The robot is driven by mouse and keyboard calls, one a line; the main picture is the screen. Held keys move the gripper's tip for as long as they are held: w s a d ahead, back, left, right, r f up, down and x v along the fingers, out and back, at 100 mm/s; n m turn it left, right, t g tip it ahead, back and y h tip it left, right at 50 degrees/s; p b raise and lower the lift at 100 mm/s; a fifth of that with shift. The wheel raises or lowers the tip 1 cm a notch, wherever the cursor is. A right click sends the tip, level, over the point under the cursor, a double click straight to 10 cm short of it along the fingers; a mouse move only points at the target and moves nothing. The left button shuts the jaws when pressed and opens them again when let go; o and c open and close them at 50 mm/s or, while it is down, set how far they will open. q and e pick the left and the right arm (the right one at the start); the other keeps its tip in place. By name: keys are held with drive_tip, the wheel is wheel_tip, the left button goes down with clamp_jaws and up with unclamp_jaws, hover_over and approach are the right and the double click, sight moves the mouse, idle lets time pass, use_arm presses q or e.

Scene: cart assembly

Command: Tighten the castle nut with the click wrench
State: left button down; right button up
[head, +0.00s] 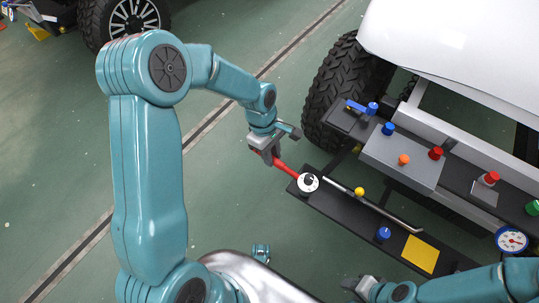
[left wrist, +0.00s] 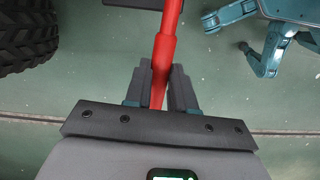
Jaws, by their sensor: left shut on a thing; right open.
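The click wrench, with a red handle (head: 287,168), is held at the handle by my left gripper (head: 275,158). My left gripper is shut on it. In the left wrist view the red handle (left wrist: 163,50) runs up between the two fingers (left wrist: 158,88), with a dark part at the top edge. In the head view, the handle reaches the left end of a black tray, by a round white-and-black dial (head: 308,183); whether they are joined I cannot tell. My right gripper (head: 362,287) is open at the bottom edge, apart from the tray. I cannot make out the castle nut.
The black tray (head: 337,208) carries a bent silver rod (head: 375,206), a yellow knob (head: 359,191), a blue knob (head: 384,233) and a yellow square (head: 420,254). Behind it stands the white cart (head: 450,40) with a tyre (head: 345,85) and a grey panel with several coloured knobs.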

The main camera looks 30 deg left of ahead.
use_arm(q)
drive_tip(key=w+r+p, duration=0.1)
drive_tip(key=r+m+p, duration=0.1)
drive_tip(key=r, duration=0.1)
drive_tip(key=w+r+m+p, duration=0.1)
drive_tip(key=r+p, duration=0.1)
drive_tip(key=shift+w+d+r+g, duration=0.15)
drive_tip(key=shift+w+d+g, duration=0.1)
drive_tip(key=shift+w+g, duration=0.05)
drive_tip(key=shift+m, duration=0.3)
